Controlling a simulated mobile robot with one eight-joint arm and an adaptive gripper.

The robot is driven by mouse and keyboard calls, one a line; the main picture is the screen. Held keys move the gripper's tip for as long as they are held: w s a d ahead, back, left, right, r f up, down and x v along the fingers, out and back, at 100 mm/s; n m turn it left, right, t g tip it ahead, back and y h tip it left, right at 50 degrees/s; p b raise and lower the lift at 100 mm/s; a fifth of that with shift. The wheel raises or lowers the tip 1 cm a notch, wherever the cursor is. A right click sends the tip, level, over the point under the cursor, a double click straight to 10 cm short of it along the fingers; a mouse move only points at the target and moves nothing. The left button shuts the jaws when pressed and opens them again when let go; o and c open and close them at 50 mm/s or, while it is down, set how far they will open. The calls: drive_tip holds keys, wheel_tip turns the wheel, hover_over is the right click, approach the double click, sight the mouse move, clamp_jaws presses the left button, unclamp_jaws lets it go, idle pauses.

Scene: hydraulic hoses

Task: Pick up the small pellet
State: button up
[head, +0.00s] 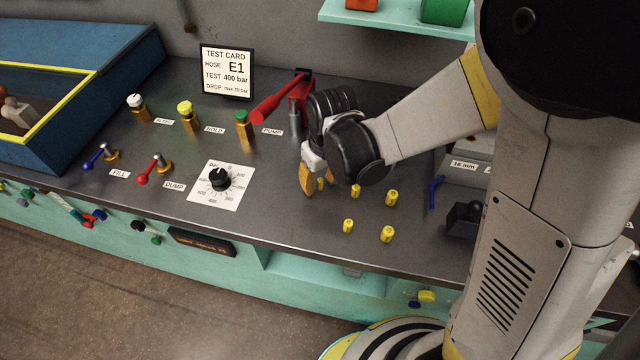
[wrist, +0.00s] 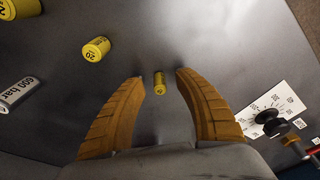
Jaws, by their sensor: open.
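The small pellet (wrist: 159,83) is a short yellow cylinder on the grey bench top. In the wrist view it lies between my two orange fingertips, with a gap on each side. In the head view a bit of yellow (head: 320,183) shows right beside my fingers, partly hidden. My gripper (head: 308,190) points down at the bench; in the wrist view (wrist: 160,80) its fingers are spread and hold nothing. I cannot tell the exact height of the fingertips above the bench.
A dial plate (head: 215,186) and red-handled pump (head: 290,100) lie left.

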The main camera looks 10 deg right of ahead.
drive_tip(key=shift+c, duration=0.4)
drive_tip(key=c, duration=0.8)
clamp_jaws()
drive_tip(key=shift+r, duration=0.15)
